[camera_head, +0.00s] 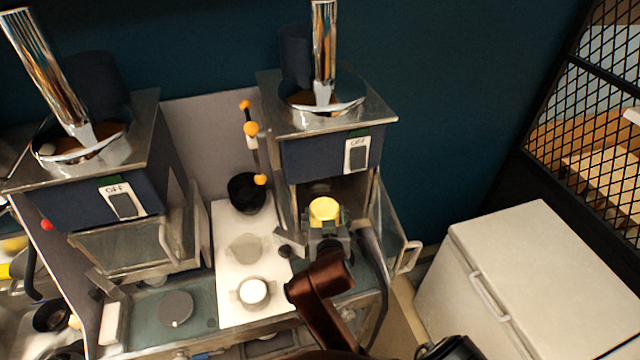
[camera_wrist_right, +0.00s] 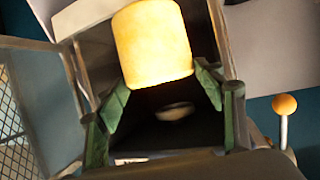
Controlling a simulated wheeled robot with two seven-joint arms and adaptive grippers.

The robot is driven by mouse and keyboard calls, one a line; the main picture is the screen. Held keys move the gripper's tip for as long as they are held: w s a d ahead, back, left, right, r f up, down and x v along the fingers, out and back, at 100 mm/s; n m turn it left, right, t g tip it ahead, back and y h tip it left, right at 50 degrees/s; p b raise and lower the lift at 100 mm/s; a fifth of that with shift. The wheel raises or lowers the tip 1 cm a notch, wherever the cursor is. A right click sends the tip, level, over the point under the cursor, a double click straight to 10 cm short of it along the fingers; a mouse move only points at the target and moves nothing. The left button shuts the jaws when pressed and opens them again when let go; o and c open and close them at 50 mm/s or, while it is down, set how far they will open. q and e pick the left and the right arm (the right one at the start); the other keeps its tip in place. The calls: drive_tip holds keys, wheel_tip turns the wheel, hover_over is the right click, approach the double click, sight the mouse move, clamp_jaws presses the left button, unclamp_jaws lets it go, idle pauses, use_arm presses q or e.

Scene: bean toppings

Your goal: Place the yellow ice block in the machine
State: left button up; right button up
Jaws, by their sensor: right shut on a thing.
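The yellow ice block (camera_head: 324,210) is a short cylinder held upright at the front opening of the right machine (camera_head: 300,160). My right gripper (camera_head: 326,234) is shut on it, and its arm comes up from below. In the right wrist view the yellow ice block (camera_wrist_right: 152,42) sits between the green-grey fingertips of my right gripper (camera_wrist_right: 160,88). Behind it is the machine's dark cavity, with a small round disc (camera_wrist_right: 174,111) visible inside. The right machine's clear door (camera_head: 393,232) is swung open to the right. My left gripper is not in view.
A second machine (camera_head: 75,209) stands at the left, its clear door (camera_head: 130,245) across its front. Between them a white board (camera_head: 234,285) carries a black cup (camera_head: 247,193) and a white-topped jar (camera_head: 253,292). A white chest (camera_head: 545,265) stands at the right.

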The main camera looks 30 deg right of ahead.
drive_tip(key=w+d, duration=0.1)
drive_tip(key=w, duration=0.1)
drive_tip(key=w+d+p, duration=0.1)
drive_tip(key=w, duration=0.1)
drive_tip(key=w+d, duration=0.1)
drive_tip(key=w, duration=0.1)
drive_tip(key=shift+w+d+r+p, duration=0.1)
drive_tip(key=shift+d+p, duration=0.05)
drive_tip(key=shift+p, duration=0.15)
drive_tip(key=w, duration=0.1)
drive_tip(key=w+d, duration=0.1)
drive_tip(key=shift+w+d+p, duration=0.1)
drive_tip(key=shift+w+p, duration=0.2)
drive_tip(key=shift+p, duration=0.05)
drive_tip(key=x, duration=0.1)
drive_tip(key=p+x, duration=0.1)
drive_tip(key=x, duration=0.1)
drive_tip(key=shift+w+d+r, duration=0.15)
drive_tip(key=shift+w+r, duration=0.05)
drive_tip(key=shift+w, duration=0.15)
drive_tip(key=shift+f+p, duration=0.35)
drive_tip(key=shift+c, duration=0.8)
drive_tip(key=shift+s+f, duration=0.1)
drive_tip(key=shift+s, duration=0.1)
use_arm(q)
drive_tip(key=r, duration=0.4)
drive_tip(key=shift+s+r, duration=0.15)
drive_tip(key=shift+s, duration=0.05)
use_arm(e)
drive_tip(key=shift+w+f, duration=0.1)
